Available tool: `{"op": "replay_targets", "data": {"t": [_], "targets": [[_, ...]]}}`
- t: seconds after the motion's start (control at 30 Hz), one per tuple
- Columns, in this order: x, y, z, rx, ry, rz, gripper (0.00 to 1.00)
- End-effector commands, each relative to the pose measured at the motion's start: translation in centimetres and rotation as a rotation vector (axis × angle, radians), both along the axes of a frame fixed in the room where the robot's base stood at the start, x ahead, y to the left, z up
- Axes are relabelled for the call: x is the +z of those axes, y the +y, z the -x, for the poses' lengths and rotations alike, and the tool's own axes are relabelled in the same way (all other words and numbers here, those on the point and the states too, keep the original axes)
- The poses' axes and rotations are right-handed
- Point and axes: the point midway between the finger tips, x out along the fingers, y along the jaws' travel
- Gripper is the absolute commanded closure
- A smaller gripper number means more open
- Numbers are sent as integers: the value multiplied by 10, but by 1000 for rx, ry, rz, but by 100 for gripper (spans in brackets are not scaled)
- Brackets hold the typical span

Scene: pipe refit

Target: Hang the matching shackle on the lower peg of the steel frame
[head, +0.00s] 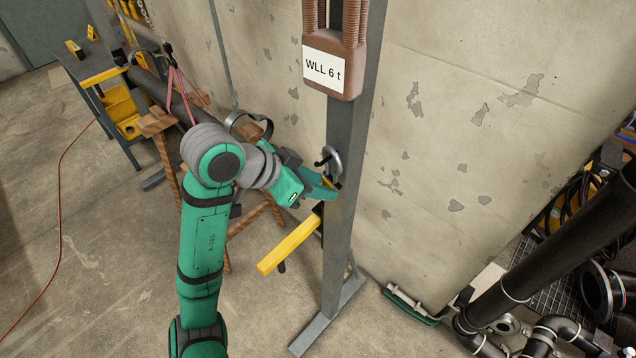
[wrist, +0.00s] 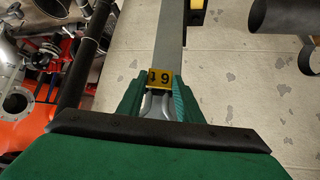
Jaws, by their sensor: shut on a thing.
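The steel frame's grey upright (head: 345,215) stands in front of the wall. My gripper (head: 325,188) is against the front of this upright at mid height, shut on a grey shackle (head: 334,158). The shackle's curved part shows above the fingers, with a dark pin-like piece by it. In the wrist view, a yellow tag (wrist: 160,79) marked 6 t, upside down, sits between the fingertips (wrist: 157,98), with grey shackle metal below it. I cannot tell whether the shackle is around the lower peg or only beside it. The peg is not clearly visible.
A brown block labelled WLL 6 t (head: 333,70) hangs higher on the upright. A yellow bar (head: 290,245) juts out below my gripper. A dark pipe on wooden supports (head: 160,122) lies to the left. Black pipes (head: 560,245) crowd the right.

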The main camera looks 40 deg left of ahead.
Motion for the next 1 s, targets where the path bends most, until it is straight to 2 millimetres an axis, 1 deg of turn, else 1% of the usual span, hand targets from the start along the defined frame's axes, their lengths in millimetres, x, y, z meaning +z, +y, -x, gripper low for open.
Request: {"op": "replay_targets", "data": {"t": [0.23, 0.27, 0.3, 0.33, 0.6, 0.73, 0.87, 1.0], "targets": [[0, 0, 0, 0, -1, 0, 99], [0, 0, 0, 0, -1, 0, 60], [0, 0, 0, 0, -1, 0, 51], [0, 0, 0, 0, -1, 0, 46], [0, 0, 0, 0, 0, 0, 46], [4, 1, 4, 0, -1, 0, 46], [17, 6, 15, 0, -2, -2, 46], [36, 13, 32, 1, -2, -2, 46]]}}
